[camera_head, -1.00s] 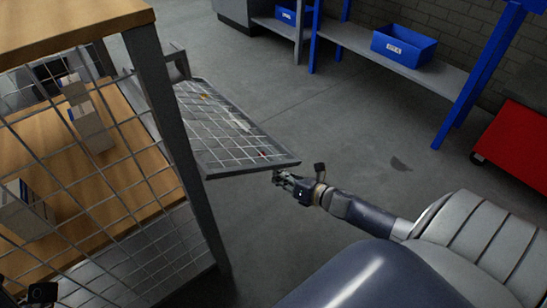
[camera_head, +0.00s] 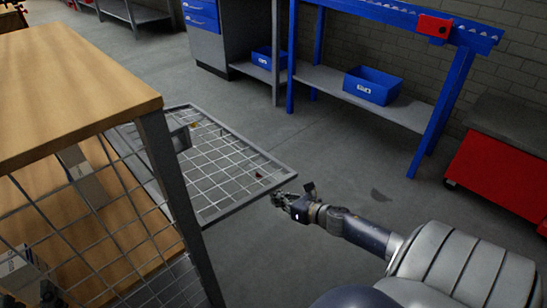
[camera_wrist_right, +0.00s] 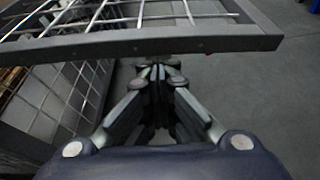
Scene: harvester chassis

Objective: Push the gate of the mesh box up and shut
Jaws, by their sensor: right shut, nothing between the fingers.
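The mesh box (camera_head: 178,195) stands at the left with a wooden top and grey frame. Its mesh gate (camera_head: 243,207) hangs open, sticking out beyond the box. My right gripper (camera_head: 277,198) is shut and empty close to the gate's near outer corner. In the right wrist view the gate's grey edge bar (camera_wrist_right: 150,41) crosses just beyond and above the shut fingertips (camera_wrist_right: 158,68); contact cannot be made out. A dark piece of my left gripper (camera_head: 47,291) shows at the lower left behind the mesh, too little to judge its fingers.
A blue bench (camera_head: 380,107) with blue bins (camera_head: 372,86) on its lower shelf stands at the back. A red cabinet (camera_head: 495,180) is at the right. Open grey floor lies between the gate and the bench. Boxes (camera_head: 88,184) sit inside the mesh box.

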